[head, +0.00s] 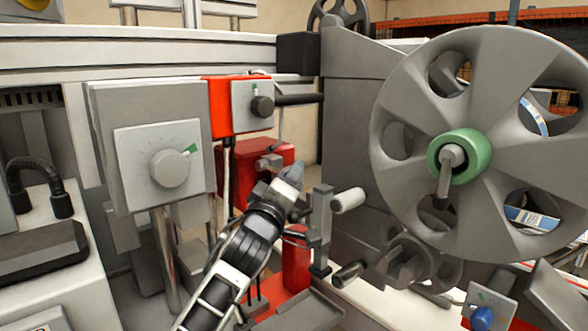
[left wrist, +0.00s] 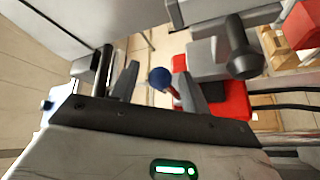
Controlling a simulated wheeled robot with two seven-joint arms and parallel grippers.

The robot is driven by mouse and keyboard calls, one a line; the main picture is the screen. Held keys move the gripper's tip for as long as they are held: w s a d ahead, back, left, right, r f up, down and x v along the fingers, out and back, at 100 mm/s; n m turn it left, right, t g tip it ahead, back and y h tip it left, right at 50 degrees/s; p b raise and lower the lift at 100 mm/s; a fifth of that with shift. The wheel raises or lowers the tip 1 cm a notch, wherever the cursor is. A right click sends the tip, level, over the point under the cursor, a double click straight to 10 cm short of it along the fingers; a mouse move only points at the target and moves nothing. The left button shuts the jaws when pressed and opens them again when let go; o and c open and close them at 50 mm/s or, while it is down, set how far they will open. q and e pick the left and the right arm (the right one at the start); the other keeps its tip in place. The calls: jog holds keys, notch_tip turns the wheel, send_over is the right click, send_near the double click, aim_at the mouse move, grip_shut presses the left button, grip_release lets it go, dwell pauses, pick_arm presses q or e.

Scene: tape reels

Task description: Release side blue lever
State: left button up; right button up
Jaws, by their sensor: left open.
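The side blue lever shows in the left wrist view as a round blue knob (left wrist: 159,78) on a short reddish stem. My left gripper (left wrist: 157,76) is open, with one finger on each side of the knob. The knob appears between the fingers, with a visible gap to each; I cannot tell how deep it sits. In the head view my left gripper (head: 289,180) is in front of the red machine part, left of the large reel, and I cannot make out the lever knob there. My right gripper is not in view.
A large grey reel (head: 495,125) with a green hub stands at the right. A grey handle (head: 348,200) on a bracket is close to the right of my gripper. A dial box (head: 160,165) is on the left. Another blue knob (head: 482,318) is at the bottom right.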

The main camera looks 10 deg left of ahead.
pick_arm(q)
jog(key=x, duration=0.3)
grip_shut()
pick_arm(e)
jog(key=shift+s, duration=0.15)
